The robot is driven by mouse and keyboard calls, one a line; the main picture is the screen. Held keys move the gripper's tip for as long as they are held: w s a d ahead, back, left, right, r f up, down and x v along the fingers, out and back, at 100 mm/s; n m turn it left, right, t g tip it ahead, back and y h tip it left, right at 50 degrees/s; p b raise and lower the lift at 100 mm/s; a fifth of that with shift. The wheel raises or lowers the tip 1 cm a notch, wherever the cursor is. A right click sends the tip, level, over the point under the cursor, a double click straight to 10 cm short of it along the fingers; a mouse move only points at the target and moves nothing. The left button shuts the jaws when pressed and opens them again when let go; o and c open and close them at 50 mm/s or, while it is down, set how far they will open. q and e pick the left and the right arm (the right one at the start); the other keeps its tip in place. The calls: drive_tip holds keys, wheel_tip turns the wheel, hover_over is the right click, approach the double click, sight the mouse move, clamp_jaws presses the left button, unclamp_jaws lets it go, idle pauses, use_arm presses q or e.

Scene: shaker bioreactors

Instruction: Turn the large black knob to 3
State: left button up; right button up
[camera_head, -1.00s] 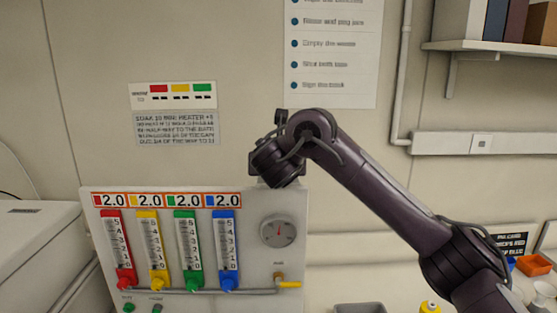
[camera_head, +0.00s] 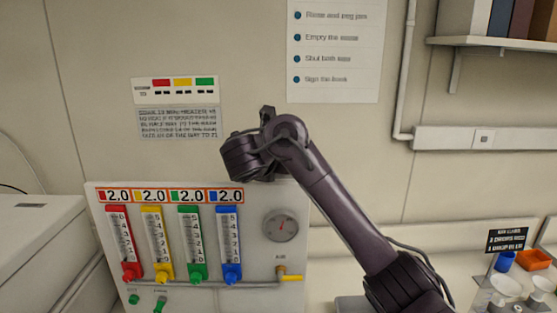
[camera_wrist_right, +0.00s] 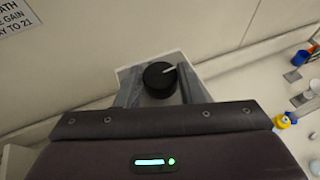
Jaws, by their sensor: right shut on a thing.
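The large black knob (camera_wrist_right: 158,82) shows in the right wrist view as a round black disc with a white pointer mark towards the upper right. It sits on a pale grey surface (camera_wrist_right: 128,72). My right gripper (camera_wrist_right: 160,80) is shut on the knob, with one grey finger on each side. Any scale numbers around the knob cannot be made out. In the head view my right arm (camera_head: 345,215) reaches in from the lower right, and its dark wrist is above the panel's top right. The knob and fingers cannot be seen there. My left gripper is out of view.
The white panel (camera_head: 262,200) carries several coloured flow tubes, a round gauge (camera_head: 281,226) and a yellow valve handle (camera_head: 290,277). A white machine (camera_head: 40,245) stands at its left. An orange tray (camera_head: 533,259) and a blue cup (camera_head: 505,261) are at the right. A shelf is above.

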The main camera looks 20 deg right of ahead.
drive_tip(key=shift+f+m+g+h, duration=0.15)
drive_tip(key=shift+m+g+h, duration=0.25)
drive_tip(key=shift+g, duration=0.1)
drive_tip(key=o, duration=1)
drive_tip(key=shift+w, duration=0.1)
drive_tip(key=b+v, duration=0.1)
drive_tip(key=v, duration=0.4)
drive_tip(key=shift+a, duration=0.2)
drive_tip(key=shift+s+a+r, duration=0.1)
drive_tip(key=shift+s+r, duration=0.25)
drive_tip(key=shift+s, duration=0.05)
drive_tip(key=shift+s+a+r+p, duration=0.2)
drive_tip(key=shift+s+a+p, duration=0.2)
drive_tip(key=shift+s, duration=0.2)
